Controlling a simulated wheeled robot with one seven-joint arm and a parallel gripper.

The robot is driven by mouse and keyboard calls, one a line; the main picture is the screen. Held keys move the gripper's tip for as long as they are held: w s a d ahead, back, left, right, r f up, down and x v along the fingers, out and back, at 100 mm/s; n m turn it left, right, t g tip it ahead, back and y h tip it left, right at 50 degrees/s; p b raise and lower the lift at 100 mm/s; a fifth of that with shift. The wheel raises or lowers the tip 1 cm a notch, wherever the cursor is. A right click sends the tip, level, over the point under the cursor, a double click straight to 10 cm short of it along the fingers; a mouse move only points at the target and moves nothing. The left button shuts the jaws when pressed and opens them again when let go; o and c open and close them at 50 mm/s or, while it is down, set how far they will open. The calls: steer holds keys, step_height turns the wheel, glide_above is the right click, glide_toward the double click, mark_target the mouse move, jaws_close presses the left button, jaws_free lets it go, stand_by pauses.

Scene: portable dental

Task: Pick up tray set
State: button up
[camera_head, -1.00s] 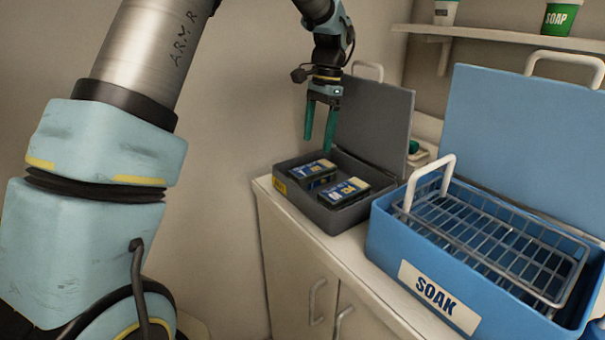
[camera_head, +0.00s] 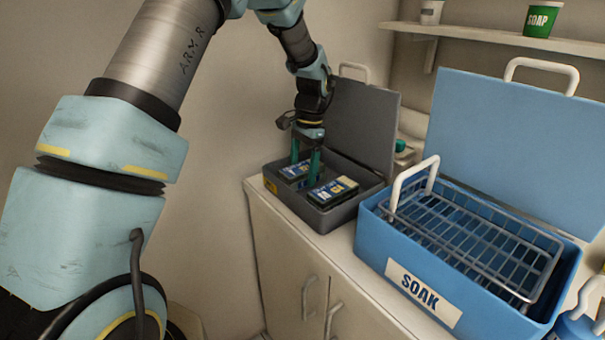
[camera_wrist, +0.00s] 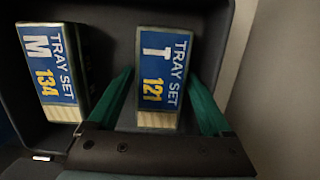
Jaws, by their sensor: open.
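Two tray sets lie in the open grey case on the counter. The far-left one (camera_head: 296,172) reads "TRAY SET T 121" in the wrist view (camera_wrist: 163,75). The nearer one (camera_head: 333,191) reads "TRAY SET M 134" in the wrist view (camera_wrist: 49,65). Both have blue, white and yellow labels. My gripper (camera_head: 305,165) has green fingers and reaches down into the case. In the wrist view my gripper (camera_wrist: 165,82) is open, with a finger on each side of the T 121 set. Whether the fingers touch it, I cannot tell.
The grey case (camera_head: 349,216) has its lid (camera_head: 362,120) raised behind. A blue SOAK box (camera_head: 375,248) with a wire basket (camera_head: 470,240) and raised lid stands at its right. A shelf (camera_head: 500,38) with cups hangs above. The counter edge is in front.

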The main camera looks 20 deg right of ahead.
jaws_close()
stand_by(0.5)
steer(key=shift+r, duration=0.1)
